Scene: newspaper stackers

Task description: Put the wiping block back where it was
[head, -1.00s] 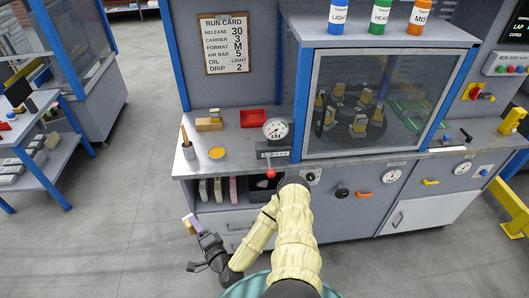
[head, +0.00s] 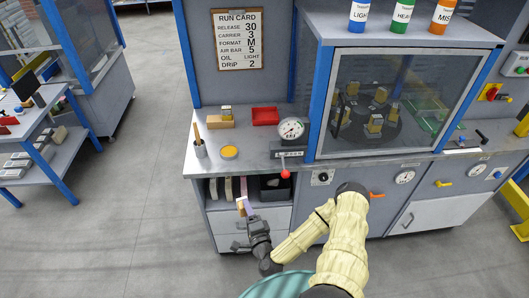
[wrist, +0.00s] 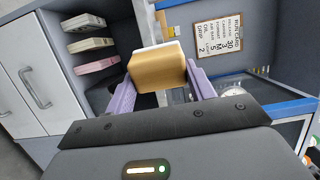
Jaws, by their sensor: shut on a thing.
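My gripper (head: 244,207) is shut on the wiping block, a tan block with a white layer. In the wrist view the wiping block (wrist: 158,68) sits between the two purple fingers of my gripper (wrist: 160,85). In the head view the held block is small, and it is in front of the open shelf (head: 218,203) under the counter. The shelf holds several upright slabs (head: 228,188), which show in the wrist view as pink, pale and greyish pads (wrist: 92,44) at the left. I cannot tell how far the block is from the shelf.
The counter (head: 250,153) bears a wooden block (head: 220,121), a red tray (head: 265,116), a cup with a brush (head: 199,148), a yellow disc (head: 229,153) and a gauge (head: 291,129). A red-knobbed lever (head: 285,173) hangs at the front edge. White drawers (head: 262,232) lie below the shelf.

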